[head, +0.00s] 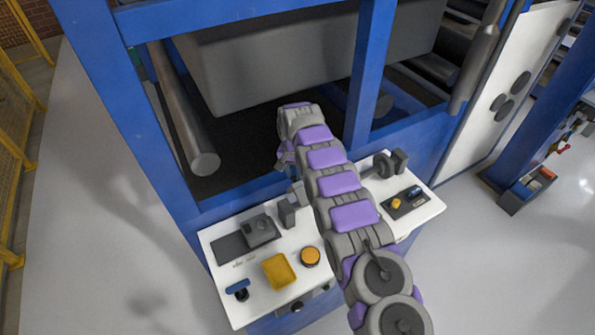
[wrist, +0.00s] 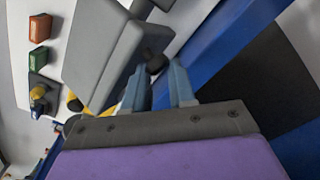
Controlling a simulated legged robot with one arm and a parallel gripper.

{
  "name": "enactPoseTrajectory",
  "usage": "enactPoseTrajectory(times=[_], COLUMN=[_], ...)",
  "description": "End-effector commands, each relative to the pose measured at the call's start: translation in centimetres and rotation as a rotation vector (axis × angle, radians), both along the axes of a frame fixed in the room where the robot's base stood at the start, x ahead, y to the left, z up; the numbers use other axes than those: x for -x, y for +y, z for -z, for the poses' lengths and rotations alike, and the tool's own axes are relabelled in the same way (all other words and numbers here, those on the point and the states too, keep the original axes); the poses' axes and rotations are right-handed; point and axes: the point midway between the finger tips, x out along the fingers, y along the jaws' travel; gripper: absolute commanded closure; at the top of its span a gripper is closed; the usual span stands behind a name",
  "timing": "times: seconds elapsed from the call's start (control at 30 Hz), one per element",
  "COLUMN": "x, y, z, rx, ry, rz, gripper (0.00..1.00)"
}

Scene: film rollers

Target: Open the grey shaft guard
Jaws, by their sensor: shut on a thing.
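The large grey box-like cover (head: 270,60), which I take to be the shaft guard, hangs in the blue frame's opening in the head view. In the wrist view a grey bevelled panel (wrist: 108,45), likely part of the guard, stands just beyond my jaws. A dark round knob (wrist: 155,63) shows at its edge, between my blue-grey fingers. My gripper (wrist: 162,85) is shut with its fingers a little apart, apparently on this knob; the contact itself is partly hidden. In the head view my gripper (head: 284,155) is by the opening's lower edge, mostly hidden behind my arm.
The blue machine frame (head: 365,75) borders the opening, with a grey roller (head: 185,110) at left. Floor at left is clear up to the yellow fence (head: 12,150).

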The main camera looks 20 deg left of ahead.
Motion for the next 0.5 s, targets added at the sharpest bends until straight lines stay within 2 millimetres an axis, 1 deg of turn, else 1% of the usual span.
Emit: enactPoseTrajectory(times=[0.03,0.17,0.2,0.43,0.5], x=[1.29,1.35,1.37,1.45,1.46], y=[0.78,0.79,0.78,0.4,0.21], z=[1.27,1.37,1.4,1.48,1.43], rx=[0.004,0.005,0.006,0.009,0.008], ry=[0.028,0.03,0.031,0.036,0.038], rz=[-0.015,-0.016,-0.015,-0.014,-0.014], gripper=[1.0,1.0,0.71,0.49,0.48])
